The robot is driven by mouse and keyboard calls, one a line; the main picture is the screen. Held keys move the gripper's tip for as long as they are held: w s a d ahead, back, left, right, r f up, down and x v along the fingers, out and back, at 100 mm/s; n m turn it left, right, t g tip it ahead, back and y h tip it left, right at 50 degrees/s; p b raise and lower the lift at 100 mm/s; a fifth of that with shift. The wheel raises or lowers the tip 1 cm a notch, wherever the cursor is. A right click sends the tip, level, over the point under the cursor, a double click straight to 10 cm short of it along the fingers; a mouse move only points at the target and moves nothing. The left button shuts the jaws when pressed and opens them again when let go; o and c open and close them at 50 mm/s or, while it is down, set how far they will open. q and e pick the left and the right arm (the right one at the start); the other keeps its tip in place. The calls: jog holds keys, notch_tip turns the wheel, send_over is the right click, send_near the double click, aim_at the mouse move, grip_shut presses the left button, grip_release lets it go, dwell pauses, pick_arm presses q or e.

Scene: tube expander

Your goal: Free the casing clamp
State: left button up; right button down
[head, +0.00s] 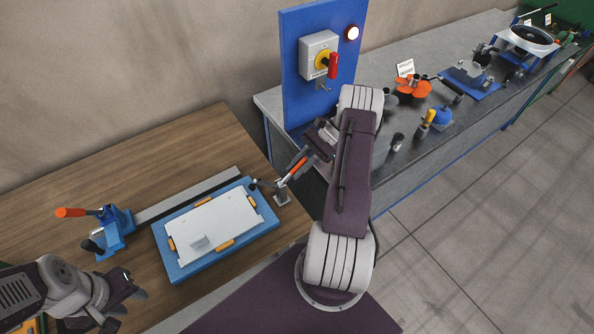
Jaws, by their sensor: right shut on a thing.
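The casing (218,222) is a white flat plate with orange pieces at its edges, lying on a blue base (177,266). The clamp (282,190) stands on a small grey foot at the right edge of the base. Its dark tip reaches left toward the casing's upper right corner; I cannot tell whether it touches. My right gripper (307,155) is shut on the clamp's red-orange handle (298,167), which slants up to the right. My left gripper (129,287) is at the lower left, apart from the base. Its finger gap is unclear.
A blue device with an orange lever (72,212) and a grey rail (190,193) lie left of and behind the base. A blue panel with a red-handled switch (322,57) stands behind my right arm. A grey bench (420,75) holds several parts. The wooden table (150,165) is clear at the back.

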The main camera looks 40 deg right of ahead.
jog(key=shift+d+f+y+b, duration=0.2)
jog(key=shift+f+y+b, duration=0.3)
jog(key=shift+b, duration=0.15)
jog(key=c, duration=1.3)
grip_release()
jog(key=shift+r, duration=0.15)
